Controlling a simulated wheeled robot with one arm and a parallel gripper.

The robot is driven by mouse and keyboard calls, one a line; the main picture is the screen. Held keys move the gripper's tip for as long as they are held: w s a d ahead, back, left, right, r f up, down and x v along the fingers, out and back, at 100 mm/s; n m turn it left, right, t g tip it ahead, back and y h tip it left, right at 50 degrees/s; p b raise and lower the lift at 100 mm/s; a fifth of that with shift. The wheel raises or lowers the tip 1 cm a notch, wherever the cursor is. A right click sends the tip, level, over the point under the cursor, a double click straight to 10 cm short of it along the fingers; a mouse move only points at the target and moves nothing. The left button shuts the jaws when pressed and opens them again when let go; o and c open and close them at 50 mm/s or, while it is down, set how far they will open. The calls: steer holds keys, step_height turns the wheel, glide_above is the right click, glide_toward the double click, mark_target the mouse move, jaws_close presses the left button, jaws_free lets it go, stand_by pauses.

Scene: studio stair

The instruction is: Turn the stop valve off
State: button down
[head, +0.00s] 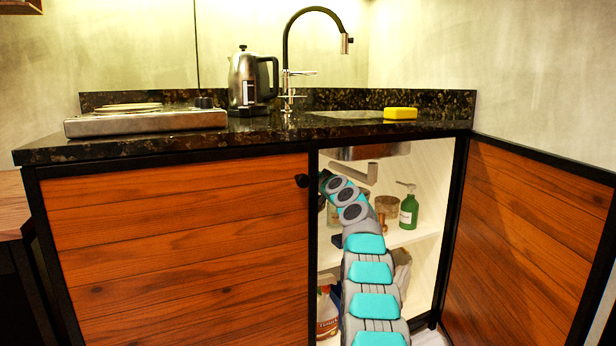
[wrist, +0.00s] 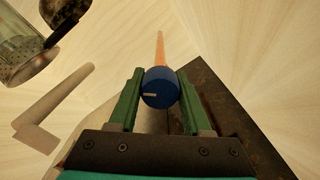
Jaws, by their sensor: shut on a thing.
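The stop valve's round blue knob (wrist: 160,88) shows in the wrist view, with a pale mark on its face. A copper-coloured pipe (wrist: 160,50) runs away behind it. My gripper (wrist: 158,97) has its two green fingers on either side of the knob and is shut on it. In the head view my arm reaches into the open cabinet below the sink. There my gripper and the valve are hidden behind the arm and the cabinet frame.
The right cabinet door (head: 540,235) stands open. A shelf (head: 425,235) inside holds a green pump bottle (head: 409,211) and jars (head: 387,206). A grey drain pipe (head: 352,168) hangs under the sink. A spray bottle (head: 327,312) stands lower down. The left door (head: 180,250) is closed.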

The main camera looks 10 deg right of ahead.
steer(key=shift+m, duration=0.4)
steer(key=shift+c, duration=1.7)
jaws_free()
steer(key=shift+s, duration=0.1)
steer(key=shift+s+b, duration=0.4)
steer(key=shift+b, duration=0.3)
steer(key=b+v, duration=0.1)
steer(key=v, duration=0.5)
steer(key=shift+s+d+b, duration=0.25)
steer(key=shift+s+b, duration=0.1)
steer(key=shift+b, duration=0.05)
